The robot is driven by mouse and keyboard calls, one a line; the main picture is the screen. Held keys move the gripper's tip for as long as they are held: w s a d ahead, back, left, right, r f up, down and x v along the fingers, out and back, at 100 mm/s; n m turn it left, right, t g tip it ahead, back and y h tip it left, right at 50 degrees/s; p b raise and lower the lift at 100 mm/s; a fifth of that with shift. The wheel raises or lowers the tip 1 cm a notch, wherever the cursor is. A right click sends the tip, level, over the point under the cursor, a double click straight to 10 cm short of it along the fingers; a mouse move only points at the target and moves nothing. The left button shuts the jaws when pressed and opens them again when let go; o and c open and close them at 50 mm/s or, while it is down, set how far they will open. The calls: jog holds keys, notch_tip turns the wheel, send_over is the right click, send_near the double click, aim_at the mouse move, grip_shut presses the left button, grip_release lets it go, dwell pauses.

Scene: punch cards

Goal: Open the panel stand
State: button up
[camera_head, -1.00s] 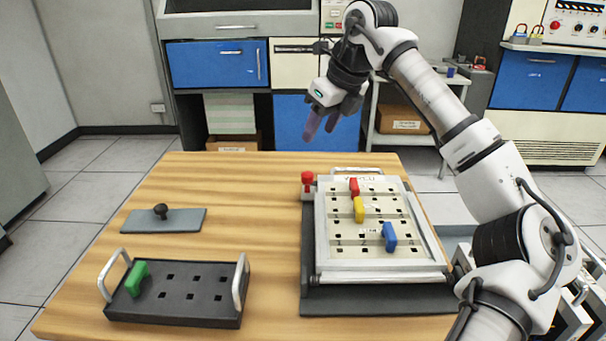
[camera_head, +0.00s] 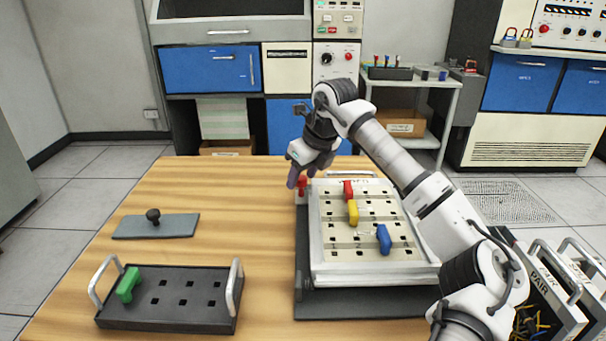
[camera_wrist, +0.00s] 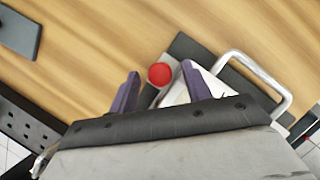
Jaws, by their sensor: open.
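The panel stand (camera_head: 312,262) is on the right half of the wooden table. Its light panel carries a red peg (camera_head: 348,190), a yellow peg (camera_head: 353,212) and a blue peg (camera_head: 384,240). A red round knob (camera_head: 302,187) stands at its far left corner. My gripper (camera_head: 296,180) is open and hangs at that knob. In the wrist view the red knob (camera_wrist: 160,75) shows between the two purple fingertips of my gripper (camera_wrist: 162,80), with gaps on both sides. A metal handle (camera_wrist: 262,75) shows at the panel's far edge. I cannot tell the fingers' exact height over the knob.
A dark tray (camera_head: 168,318) with two handles and a green peg (camera_head: 128,284) sits front left on the table. Behind it lies a grey plate (camera_head: 180,226) with a black knob (camera_head: 153,215). The wood between these and the stand is clear.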

jog(key=shift+f, duration=0.1)
grip_shut()
dwell(0.3)
